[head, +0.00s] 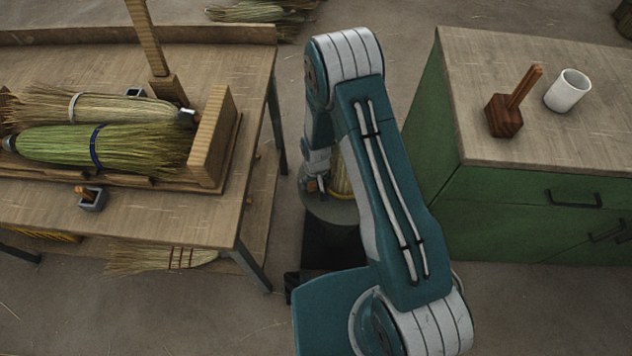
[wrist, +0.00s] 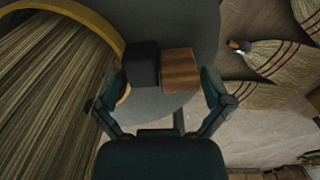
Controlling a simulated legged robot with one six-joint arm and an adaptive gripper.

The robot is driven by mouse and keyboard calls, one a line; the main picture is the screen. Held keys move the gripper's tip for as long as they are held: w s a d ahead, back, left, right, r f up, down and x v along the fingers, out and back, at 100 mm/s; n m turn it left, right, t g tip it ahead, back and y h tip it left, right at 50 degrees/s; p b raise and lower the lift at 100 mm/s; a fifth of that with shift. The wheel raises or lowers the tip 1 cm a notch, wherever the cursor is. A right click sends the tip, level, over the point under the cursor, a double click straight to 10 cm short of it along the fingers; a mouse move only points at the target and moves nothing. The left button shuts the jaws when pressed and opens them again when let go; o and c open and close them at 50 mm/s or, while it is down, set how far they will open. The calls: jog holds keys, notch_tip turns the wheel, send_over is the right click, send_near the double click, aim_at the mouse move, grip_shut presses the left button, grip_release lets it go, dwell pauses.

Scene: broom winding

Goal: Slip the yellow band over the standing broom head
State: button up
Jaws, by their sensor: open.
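The standing broom head (head: 341,174) is a straw bundle on a round grey stand, partly hidden behind my arm. In the wrist view its straw (wrist: 45,85) fills the left side. The yellow band (wrist: 98,20) curves around the straw there, and the band (head: 342,195) shows low on the bundle in the head view. A block, half black and half wood (wrist: 180,70), sits at the band's outer side. My gripper (wrist: 162,96) is open, with one finger on each side of the block. Contact between fingers and block cannot be made out. The band's far side is hidden.
The round grey stand (head: 325,208) is between a wooden bench (head: 225,75) on the left, with brooms in a tray, and a green cabinet (head: 520,205) on the right. A mallet (head: 505,115) and white mug (head: 568,90) stand on the cabinet.

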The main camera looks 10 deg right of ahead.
notch_tip(320, 180, up, 12)
dwell(0.5)
jog(key=shift+s+f, duration=0.1)
